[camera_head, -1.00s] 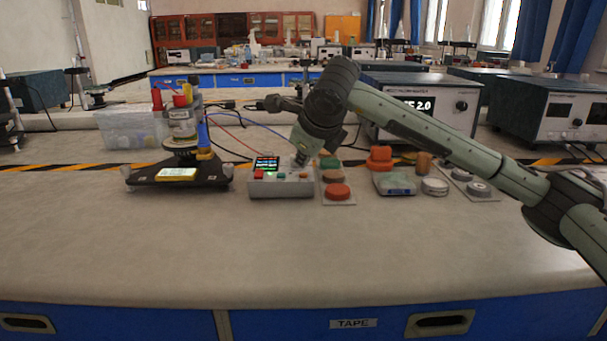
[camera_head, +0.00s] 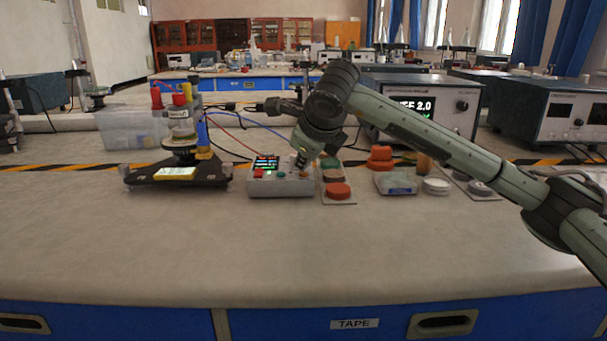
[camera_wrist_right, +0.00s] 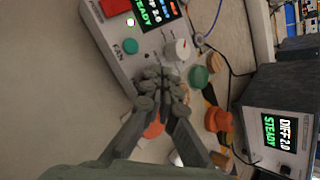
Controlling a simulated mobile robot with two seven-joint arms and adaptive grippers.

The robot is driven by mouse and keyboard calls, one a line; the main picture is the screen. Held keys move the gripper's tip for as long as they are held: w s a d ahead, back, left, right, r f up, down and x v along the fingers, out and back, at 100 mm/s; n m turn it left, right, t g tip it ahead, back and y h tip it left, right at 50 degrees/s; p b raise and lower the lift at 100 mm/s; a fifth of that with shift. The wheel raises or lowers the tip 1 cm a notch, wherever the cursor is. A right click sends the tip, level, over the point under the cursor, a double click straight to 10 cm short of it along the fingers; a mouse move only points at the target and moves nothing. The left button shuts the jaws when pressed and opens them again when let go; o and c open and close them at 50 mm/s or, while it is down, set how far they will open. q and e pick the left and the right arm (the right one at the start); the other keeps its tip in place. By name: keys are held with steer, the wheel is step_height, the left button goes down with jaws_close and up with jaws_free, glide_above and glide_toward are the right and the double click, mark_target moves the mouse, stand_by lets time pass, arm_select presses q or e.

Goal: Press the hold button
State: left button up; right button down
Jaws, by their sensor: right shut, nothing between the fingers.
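A grey control box (camera_head: 281,187) stands on the bench in the head view, with a small screen (camera_head: 266,162), a red button (camera_head: 258,173) and a teal button (camera_head: 281,174). In the right wrist view the teal button (camera_wrist_right: 131,46) sits beside the word FAN, and a white knob (camera_wrist_right: 177,50) is further along. I cannot read a hold label; my gripper covers part of the panel. My right gripper (camera_head: 300,164) is shut and empty at the box's right end; its fingertips (camera_wrist_right: 164,90) hide what lies under them. Contact cannot be told. My left gripper is not in view.
A red dome (camera_head: 338,190) on a plate stands right of the box. A balance-like device (camera_head: 395,183) and a white disc (camera_head: 436,186) lie further right. A black stand (camera_head: 178,172) is at the left. The front bench is clear.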

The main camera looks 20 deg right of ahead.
mark_target(304, 175)
steer(key=shift+f+b, duration=0.3)
steer(key=shift+b, duration=0.05)
steer(key=shift+r, duration=0.1)
stand_by(0.6)
steer(key=shift+r, duration=0.7)
steer(key=shift+r+p, duration=0.1)
steer(key=shift+p, duration=0.2)
steer(key=shift+r+p, duration=1.15)
steer(key=shift+r, duration=1.35)
steer(key=shift+f, duration=0.1)
